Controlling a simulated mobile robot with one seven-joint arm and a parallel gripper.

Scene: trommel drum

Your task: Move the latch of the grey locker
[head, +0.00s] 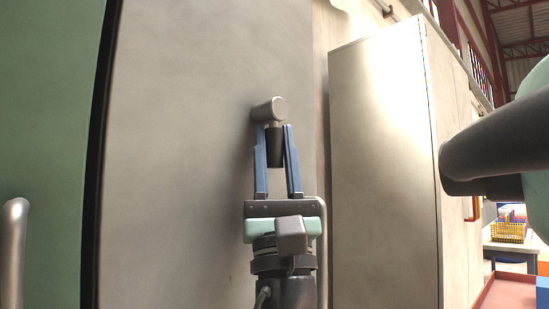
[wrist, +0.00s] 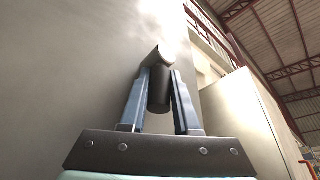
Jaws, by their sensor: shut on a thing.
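The grey locker (head: 185,130) fills the middle left of the head view, its flat front close to me. Its latch (head: 269,108) is a dark metal knob with a short lever hanging down from it. In the wrist view the latch (wrist: 158,88) stands at the upper middle, in front of the grey face. My gripper (head: 274,138) points upward, with its two blue fingers on either side of the latch's lever. The gripper is shut on the latch lever, which also shows between the fingers (wrist: 160,82) in the wrist view. The lever's contact faces are partly hidden by the fingers.
A green panel (head: 45,130) with a metal handle (head: 14,250) stands at the left. A pale cabinet (head: 385,170) stands at the right. Farther right are a yellow basket (head: 508,232) on a table and a red tray (head: 508,292).

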